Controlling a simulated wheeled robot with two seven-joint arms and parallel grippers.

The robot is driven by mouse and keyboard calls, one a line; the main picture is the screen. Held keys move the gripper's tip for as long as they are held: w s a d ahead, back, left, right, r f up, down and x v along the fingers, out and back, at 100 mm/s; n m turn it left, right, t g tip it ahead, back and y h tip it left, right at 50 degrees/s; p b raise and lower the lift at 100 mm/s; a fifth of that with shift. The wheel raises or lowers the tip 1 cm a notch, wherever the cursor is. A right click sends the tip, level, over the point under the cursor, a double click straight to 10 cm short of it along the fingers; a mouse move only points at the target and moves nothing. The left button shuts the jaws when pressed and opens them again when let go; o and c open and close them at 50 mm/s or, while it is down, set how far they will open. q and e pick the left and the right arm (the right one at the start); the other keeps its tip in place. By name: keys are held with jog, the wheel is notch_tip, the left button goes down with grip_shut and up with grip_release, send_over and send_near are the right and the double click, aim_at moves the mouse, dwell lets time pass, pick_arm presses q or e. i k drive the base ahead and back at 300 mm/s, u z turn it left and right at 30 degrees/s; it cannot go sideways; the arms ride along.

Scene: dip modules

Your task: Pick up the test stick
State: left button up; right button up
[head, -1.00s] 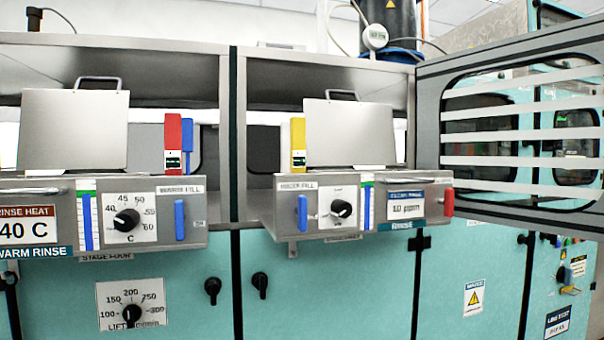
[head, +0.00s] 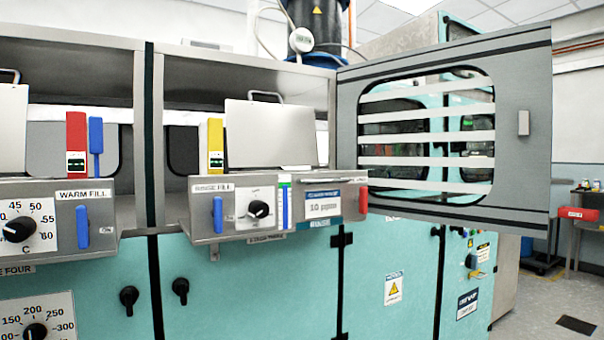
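I cannot make out for certain which thing is the test stick. An upright yellow block with a small lit display (head: 215,146) stands behind the right drawer front. A similar red block (head: 76,144) stands behind the left drawer front, beside a blue upright piece (head: 96,146). A small yellow item (head: 478,273) is on the teal panel at the lower right, above a dark label too small to read surely. Neither of my grippers is in view.
A slatted grey door (head: 522,185) stands open at the right of the teal machine (head: 262,275). Two drawer fronts with knobs and blue handles jut out. A red box (head: 578,214) is on a table at the far right. Floor (head: 535,320) shows at the lower right.

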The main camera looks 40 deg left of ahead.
aim_at(203, 127)
jog(key=z, duration=0.2)
jog(key=i, duration=0.7)
jog(key=u, duration=1.8)
